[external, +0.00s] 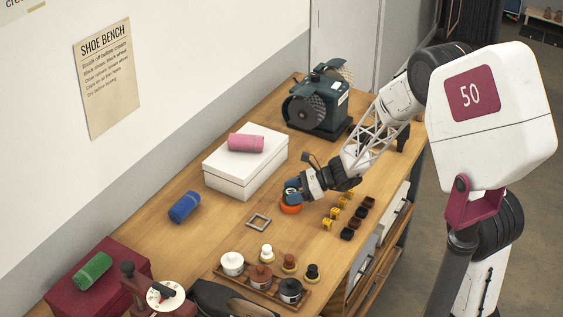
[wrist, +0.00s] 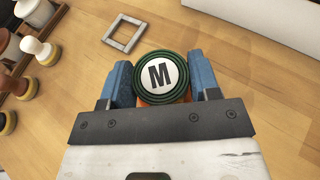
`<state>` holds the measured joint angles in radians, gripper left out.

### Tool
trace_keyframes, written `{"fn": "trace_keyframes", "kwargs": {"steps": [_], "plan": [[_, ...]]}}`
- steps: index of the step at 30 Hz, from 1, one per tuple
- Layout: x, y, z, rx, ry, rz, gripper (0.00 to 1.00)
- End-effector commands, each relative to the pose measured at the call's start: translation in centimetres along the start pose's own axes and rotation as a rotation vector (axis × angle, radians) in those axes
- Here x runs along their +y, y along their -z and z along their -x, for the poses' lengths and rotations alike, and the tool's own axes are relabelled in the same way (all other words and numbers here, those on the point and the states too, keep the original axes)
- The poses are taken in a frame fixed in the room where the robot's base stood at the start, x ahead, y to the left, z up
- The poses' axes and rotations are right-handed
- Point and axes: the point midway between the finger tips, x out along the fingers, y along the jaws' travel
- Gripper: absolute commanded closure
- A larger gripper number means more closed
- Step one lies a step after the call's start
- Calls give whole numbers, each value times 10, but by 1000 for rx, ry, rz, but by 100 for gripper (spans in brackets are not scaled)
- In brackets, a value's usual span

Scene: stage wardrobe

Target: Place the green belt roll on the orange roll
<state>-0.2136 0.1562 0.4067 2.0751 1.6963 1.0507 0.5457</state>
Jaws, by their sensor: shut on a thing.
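The green belt roll (wrist: 161,60) is a coiled disc with a white M label on top. My gripper (wrist: 160,82) is shut on it, with a blue finger on each side in the wrist view. The orange roll (external: 290,209) lies on the bench directly under my gripper (external: 292,194) in the external view. In the wrist view a sliver of orange (wrist: 149,102) shows below the green roll, the rest hidden. The green roll is over the orange one; I cannot tell whether they touch.
A square metal frame (external: 258,213) lies left of the rolls. A white box (external: 240,183) with a pink roll (external: 246,142) stands behind. Small yellow and dark pieces (external: 348,217) lie to the right. A tray (external: 244,286) of jars and brushes is in front.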

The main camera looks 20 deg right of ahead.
Motion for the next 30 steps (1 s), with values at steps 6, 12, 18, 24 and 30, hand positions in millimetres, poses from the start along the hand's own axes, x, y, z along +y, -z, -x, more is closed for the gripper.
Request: {"fn": "trace_keyframes", "kwargs": {"steps": [6,12,18,24,30], "plan": [[0,3,-1,0,0,0,39],[0,3,-1,0,0,0,18],[0,2,-1,0,0,0,18],[0,0,2,0,1,0,18],[0,-1,16,0,2,1,18]]}}
